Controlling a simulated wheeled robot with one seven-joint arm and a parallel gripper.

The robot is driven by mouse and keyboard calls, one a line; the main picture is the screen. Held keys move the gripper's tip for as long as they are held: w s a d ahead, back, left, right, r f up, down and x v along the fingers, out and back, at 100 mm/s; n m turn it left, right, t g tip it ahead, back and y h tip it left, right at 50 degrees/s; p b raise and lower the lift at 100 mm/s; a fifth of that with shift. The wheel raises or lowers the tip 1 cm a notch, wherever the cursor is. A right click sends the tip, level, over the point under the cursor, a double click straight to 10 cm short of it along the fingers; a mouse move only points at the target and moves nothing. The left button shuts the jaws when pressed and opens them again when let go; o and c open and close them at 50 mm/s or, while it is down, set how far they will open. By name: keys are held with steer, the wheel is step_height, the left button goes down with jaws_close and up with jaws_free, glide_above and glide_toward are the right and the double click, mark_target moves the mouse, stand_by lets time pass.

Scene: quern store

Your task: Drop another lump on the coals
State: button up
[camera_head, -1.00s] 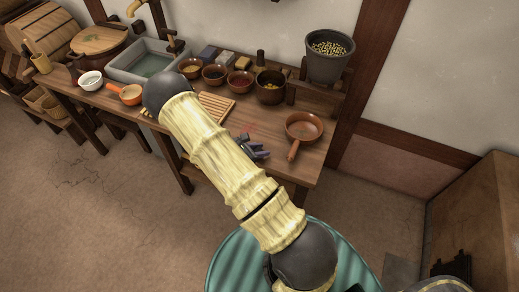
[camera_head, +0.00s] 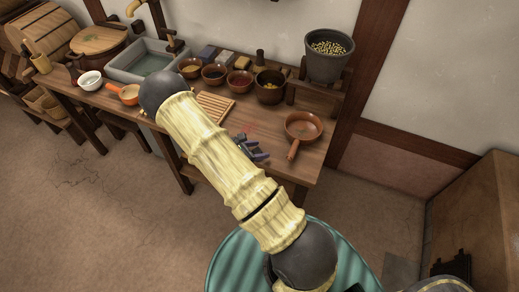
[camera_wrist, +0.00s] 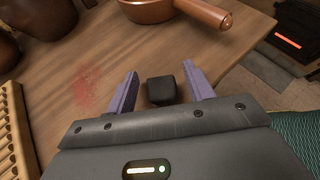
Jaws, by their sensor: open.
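A small dark cube-like lump (camera_wrist: 161,90) sits on the wooden worktop in the wrist view. My gripper (camera_wrist: 160,69) is open, with one purple finger on each side of the lump and a visible gap to both. In the head view my gripper (camera_head: 257,149) is low over the front right part of the worktop (camera_head: 307,172), partly hidden by my arm; the lump cannot be made out clearly there. A red-orange glow (camera_wrist: 288,40) shows in a dark firebox opening at the upper right of the wrist view.
A brown handled pan (camera_head: 303,127) stands right of my gripper. A slatted wooden rack (camera_head: 215,106) lies to its left. Several bowls line the back, with a grey pot of pale bits (camera_head: 329,67) on a raised stand. A brown cabinet-like block (camera_head: 485,215) stands at right.

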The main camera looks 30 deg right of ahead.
steer(key=v, duration=1.1)
steer(key=shift+b, duration=0.3)
steer(key=s+a+r+m+t+y, duration=0.1)
steer(key=s+r+m+y, duration=0.5)
steer(key=r+m, duration=0.2)
steer(key=s+a+r+m+t+y, duration=0.1)
steer(key=s+a+r+m+y, duration=0.1)
steer(key=s+r+m+y, duration=0.4)
step_height(320, 180, up, 3)
steer(key=m, duration=0.5)
steer(key=shift+w+a, duration=0.1)
